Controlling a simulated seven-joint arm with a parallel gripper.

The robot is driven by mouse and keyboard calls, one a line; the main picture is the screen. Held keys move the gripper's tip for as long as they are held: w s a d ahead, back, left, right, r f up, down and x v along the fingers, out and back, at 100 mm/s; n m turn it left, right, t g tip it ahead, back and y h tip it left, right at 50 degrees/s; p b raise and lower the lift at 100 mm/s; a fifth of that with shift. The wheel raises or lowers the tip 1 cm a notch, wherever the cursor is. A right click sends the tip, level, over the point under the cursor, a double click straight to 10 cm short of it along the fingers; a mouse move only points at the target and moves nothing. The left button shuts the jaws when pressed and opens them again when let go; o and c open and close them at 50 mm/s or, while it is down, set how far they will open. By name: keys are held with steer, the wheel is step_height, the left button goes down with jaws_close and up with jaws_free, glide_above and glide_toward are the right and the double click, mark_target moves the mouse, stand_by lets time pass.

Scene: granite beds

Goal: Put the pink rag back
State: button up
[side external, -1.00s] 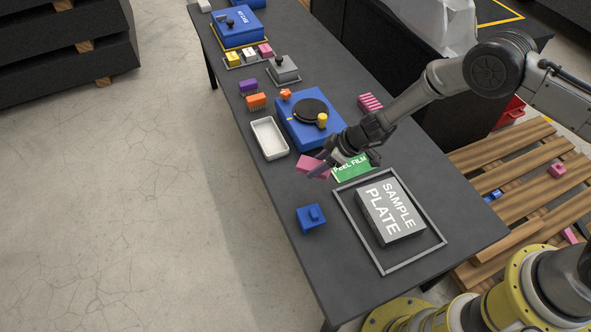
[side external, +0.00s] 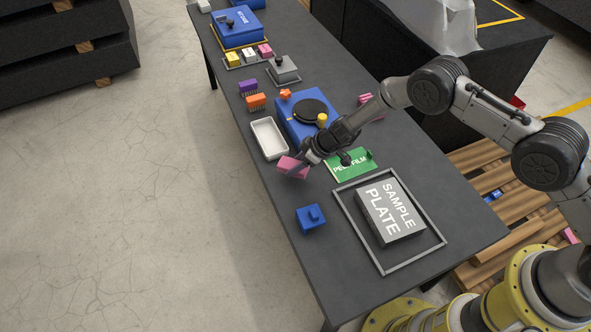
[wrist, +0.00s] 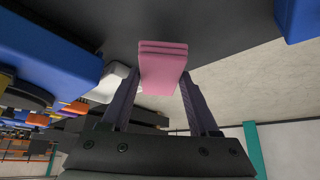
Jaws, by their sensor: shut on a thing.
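The pink rag (side external: 291,167), a folded pink block, is held at the end of my gripper (side external: 299,161) near the left long edge of the dark table. In the wrist view the pink rag (wrist: 162,65) sits between the two dark fingers of my gripper (wrist: 161,88), which are shut on it. It appears to be above the table top, but I cannot tell how high. A white open tray (side external: 269,139) lies just behind the rag on the table; it looks empty.
A blue unit with a black disc (side external: 309,111) stands behind my gripper. A green PEEL FILM piece (side external: 345,172) lies to its right, and a grey SAMPLE PLATE block (side external: 391,211) inside a frame nearer. A blue block (side external: 311,219) stands in front; bare table surrounds it.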

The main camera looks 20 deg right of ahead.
steer(key=shift+w+f, duration=0.2)
steer(key=shift+f, duration=1.65)
steer(key=shift+f, duration=0.2)
steer(key=o, duration=1.2)
steer(key=shift+r, duration=0.1)
steer(key=shift+r, duration=0.2)
steer(key=shift+v, duration=5.9)
